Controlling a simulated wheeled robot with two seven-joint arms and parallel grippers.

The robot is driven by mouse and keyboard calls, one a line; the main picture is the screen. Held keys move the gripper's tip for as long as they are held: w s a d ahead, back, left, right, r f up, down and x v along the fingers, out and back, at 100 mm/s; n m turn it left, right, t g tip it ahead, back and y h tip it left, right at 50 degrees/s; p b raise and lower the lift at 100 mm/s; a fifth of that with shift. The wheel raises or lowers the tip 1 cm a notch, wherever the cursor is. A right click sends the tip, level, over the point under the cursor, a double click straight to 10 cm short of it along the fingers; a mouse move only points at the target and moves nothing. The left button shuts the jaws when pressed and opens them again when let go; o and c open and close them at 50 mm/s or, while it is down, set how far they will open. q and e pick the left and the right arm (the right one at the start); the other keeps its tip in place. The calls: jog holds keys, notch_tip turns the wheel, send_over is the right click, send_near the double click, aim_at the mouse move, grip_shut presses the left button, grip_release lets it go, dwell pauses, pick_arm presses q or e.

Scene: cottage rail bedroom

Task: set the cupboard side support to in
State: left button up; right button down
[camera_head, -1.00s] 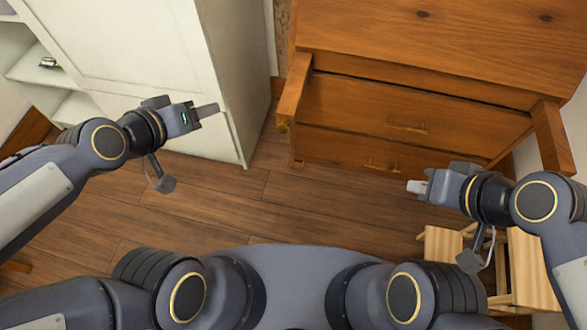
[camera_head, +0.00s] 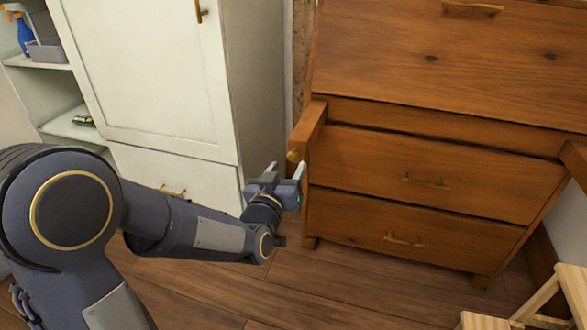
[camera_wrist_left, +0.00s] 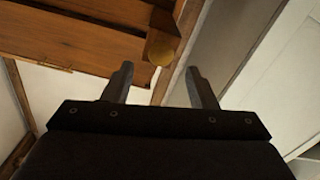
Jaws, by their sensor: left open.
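The wooden writing desk (camera_head: 430,110) has a pull-out side support on its cupboard side (camera_head: 309,125), which sticks out from the front. My left gripper (camera_head: 286,172) is open and empty, just below and in front of the knob. In the left wrist view its fingertips (camera_wrist_left: 160,72) point toward the knob, which appears beyond the gap between them. Contact is not visible.
A white cupboard (camera_head: 150,75) stands close on the left, with open shelves (camera_head: 75,125) beside it. The desk's other support (camera_head: 576,158) also sticks out at right. Light wooden furniture (camera_head: 545,305) stands at lower right. Floor (camera_head: 360,285) before the desk is clear.

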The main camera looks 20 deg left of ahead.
aim_at(293, 157)
pick_arm(q)
jog(key=shift+w+b, duration=0.3)
jog(key=shift+w, duration=1.8)
grip_shut()
